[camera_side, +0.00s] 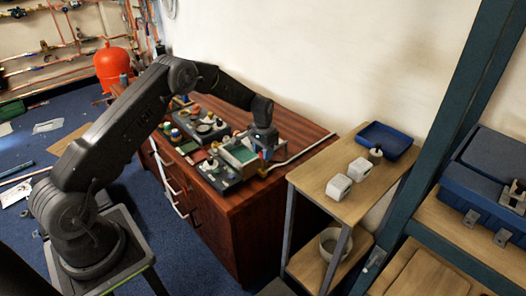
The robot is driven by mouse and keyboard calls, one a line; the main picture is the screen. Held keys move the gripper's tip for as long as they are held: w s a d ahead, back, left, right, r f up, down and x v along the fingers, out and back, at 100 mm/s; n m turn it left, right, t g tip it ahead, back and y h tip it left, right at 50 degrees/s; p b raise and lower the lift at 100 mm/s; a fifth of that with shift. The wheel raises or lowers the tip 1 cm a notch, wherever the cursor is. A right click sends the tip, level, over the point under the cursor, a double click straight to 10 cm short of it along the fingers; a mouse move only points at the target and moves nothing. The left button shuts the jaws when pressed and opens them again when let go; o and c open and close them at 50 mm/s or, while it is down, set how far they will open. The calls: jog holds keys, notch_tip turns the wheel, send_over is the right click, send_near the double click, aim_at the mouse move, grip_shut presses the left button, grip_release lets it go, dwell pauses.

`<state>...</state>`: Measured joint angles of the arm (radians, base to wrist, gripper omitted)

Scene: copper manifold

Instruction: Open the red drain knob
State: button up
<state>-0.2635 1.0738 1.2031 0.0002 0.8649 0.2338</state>
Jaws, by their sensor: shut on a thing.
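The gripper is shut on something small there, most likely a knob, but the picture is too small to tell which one. The red drain knob cannot be told apart clearly; the gripper and its fingers hide part of that spot. A green-topped box (241,152) stands just left of the gripper on the board.
The wooden cabinet (245,215) carries several small fittings (200,125) to the left. A shelf unit (326,184) with white boxes (338,187) and a blue tray (385,140) stands at the right. A blue-grey post (440,150) rises nearer the camera. The cabinet's back strip is mostly clear.

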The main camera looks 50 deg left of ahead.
jog(key=shift+m, duration=0.3)
jog(key=o, duration=0.9)
notch_tip(320, 180, up, 14)
jog(key=shift+f, duration=0.1)
dwell(0.3)
